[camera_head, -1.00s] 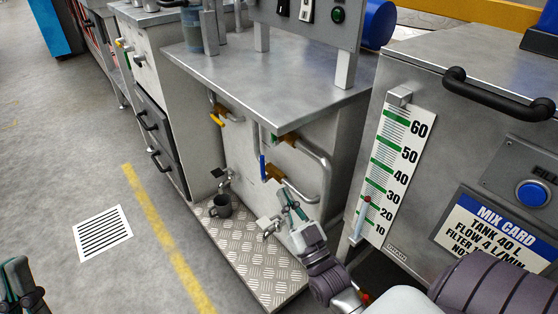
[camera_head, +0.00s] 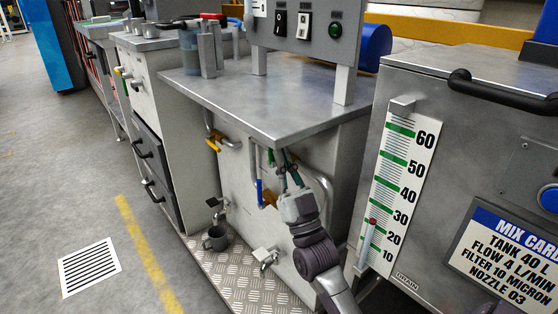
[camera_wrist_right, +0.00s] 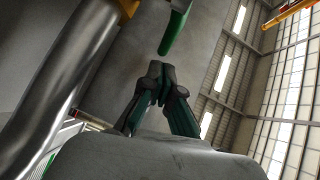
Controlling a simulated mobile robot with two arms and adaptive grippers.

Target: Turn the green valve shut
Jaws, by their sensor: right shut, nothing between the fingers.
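The green valve shows as a small green handle (camera_head: 270,157) under the edge of the metal bench, partly crowded by my gripper. In the right wrist view the green handle (camera_wrist_right: 176,30) hangs at the top, beside a brass fitting and a steel pipe. My right gripper (camera_head: 284,157) is just right of the handle in the head view. In the wrist view the right gripper (camera_wrist_right: 156,74) has its fingers together and empty, with its tips just below the handle's end. A small gap seems to separate them. My left gripper is out of view.
A blue valve handle (camera_head: 259,192) and a yellow one (camera_head: 213,145) sit on nearby pipes. The bench top (camera_head: 270,100) overhangs them. A tank with a level scale (camera_head: 402,190) stands at the right.

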